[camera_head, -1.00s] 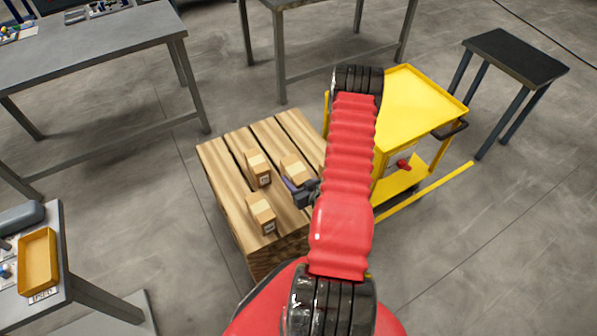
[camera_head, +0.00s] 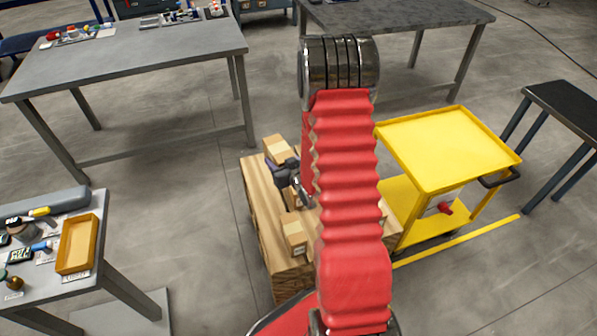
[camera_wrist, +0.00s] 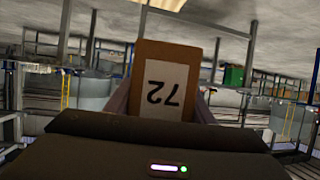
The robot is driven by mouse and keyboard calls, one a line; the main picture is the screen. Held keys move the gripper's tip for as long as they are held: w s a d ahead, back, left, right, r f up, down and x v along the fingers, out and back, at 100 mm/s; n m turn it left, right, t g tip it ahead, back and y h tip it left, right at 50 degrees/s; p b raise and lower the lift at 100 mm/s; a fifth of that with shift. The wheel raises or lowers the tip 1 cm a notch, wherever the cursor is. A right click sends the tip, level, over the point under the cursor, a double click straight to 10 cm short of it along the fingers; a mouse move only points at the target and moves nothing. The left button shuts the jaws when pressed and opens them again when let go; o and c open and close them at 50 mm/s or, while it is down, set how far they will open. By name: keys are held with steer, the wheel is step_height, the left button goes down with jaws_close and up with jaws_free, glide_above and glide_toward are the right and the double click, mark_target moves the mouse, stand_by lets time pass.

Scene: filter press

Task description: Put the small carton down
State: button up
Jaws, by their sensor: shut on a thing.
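My gripper (camera_head: 283,160) is shut on a small brown carton (camera_head: 276,147), which appears raised above the pallet. In the wrist view the same carton (camera_wrist: 172,58) stands between the two fingers, its white label reading 72 upside down. A wooden pallet stack (camera_head: 261,206) is below. One more carton (camera_head: 295,231) sits near its front, and another carton (camera_head: 291,199) is partly hidden behind my gripper. My red arm hides the pallet's right part.
A yellow cart (camera_head: 445,143) stands right of the pallet. A grey workbench (camera_head: 130,62) is at the back left. A side table with a yellow tray (camera_head: 77,244) is at the near left. Open floor lies between the pallet and these tables.

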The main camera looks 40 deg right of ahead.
steer(key=w+a+r+n+y, duration=0.1)
steer(key=w+a+r, duration=0.1)
steer(key=a+r, duration=0.7)
steer(key=w+a+r+y, duration=0.1)
steer(key=a+r, duration=0.8)
steer(key=a, duration=0.5)
steer(key=shift+w+a+r+n, duration=0.15)
steer(key=shift+w+a+n, duration=0.15)
steer(key=shift+w+n, duration=0.1)
steer(key=shift+s, duration=0.15)
